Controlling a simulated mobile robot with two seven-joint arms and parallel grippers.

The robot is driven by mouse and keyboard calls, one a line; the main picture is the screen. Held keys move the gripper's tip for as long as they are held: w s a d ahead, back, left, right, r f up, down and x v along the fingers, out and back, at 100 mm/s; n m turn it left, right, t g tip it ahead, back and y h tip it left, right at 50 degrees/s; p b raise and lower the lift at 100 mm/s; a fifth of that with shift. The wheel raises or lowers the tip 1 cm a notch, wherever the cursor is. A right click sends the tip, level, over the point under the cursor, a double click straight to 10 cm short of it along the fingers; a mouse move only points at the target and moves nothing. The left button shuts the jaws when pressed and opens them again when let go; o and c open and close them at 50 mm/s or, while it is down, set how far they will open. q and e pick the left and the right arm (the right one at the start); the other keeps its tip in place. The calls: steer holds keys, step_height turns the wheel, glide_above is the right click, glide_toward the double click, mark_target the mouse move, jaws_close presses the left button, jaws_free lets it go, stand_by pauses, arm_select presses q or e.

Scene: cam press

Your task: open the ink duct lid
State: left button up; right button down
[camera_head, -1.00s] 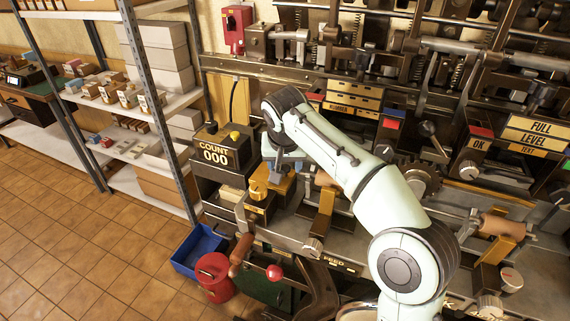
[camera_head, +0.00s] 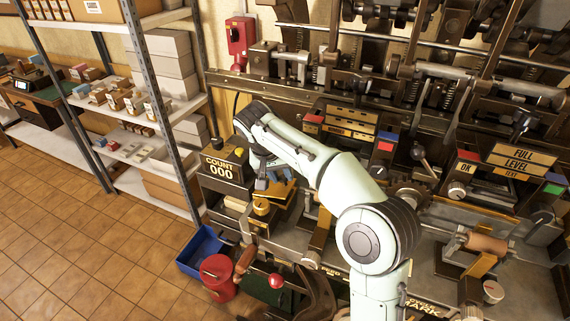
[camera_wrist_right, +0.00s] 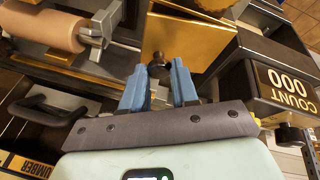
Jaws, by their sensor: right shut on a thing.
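The gold ink duct lid (camera_head: 277,190) is on the small duct at the left end of the press, next to the COUNT box. It looks tilted up, with a dark gap under it. In the right wrist view the lid (camera_wrist_right: 190,42) is a broad gold plate ahead of the fingers. My right gripper (camera_head: 262,182) is at the lid. Its blue fingers (camera_wrist_right: 158,82) are shut on a small dark knob (camera_wrist_right: 159,68) at the lid's near edge. The arm hides part of the duct in the head view. My left gripper is not in view.
The COUNT box (camera_head: 222,168) stands close to the left of the right gripper, also large in the wrist view (camera_wrist_right: 285,82). A wooden roller (camera_wrist_right: 45,27) lies on the other side.

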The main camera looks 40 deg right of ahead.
mark_target(282, 176)
steer(key=shift+w+a+r+g+h+p, duration=0.15)
steer(key=shift+w+r+g+p, duration=0.15)
steer(key=shift+w+r+g, duration=0.1)
steer(key=shift+w+a+r+g+h+p, duration=0.1)
steer(key=shift+w+r+g+h+p, duration=0.05)
steer(key=shift+w+r+g+p, duration=0.2)
steer(key=shift+w+a+g, duration=0.15)
steer(key=shift+w+g, duration=0.05)
steer(key=shift+g, duration=0.05)
steer(key=shift+w+a+r+n+g+h, duration=0.1)
steer(key=shift+w+a+n+g+h, duration=0.15)
steer(key=shift+g+h, duration=0.2)
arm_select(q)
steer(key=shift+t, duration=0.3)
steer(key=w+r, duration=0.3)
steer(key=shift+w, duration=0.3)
arm_select(e)
steer(key=shift+g, duration=0.25)
steer(key=shift+w+r, duration=0.1)
steer(key=c, duration=0.8)
jaws_free()
steer(key=shift+c, duration=0.2)
steer(key=shift+r, duration=0.1)
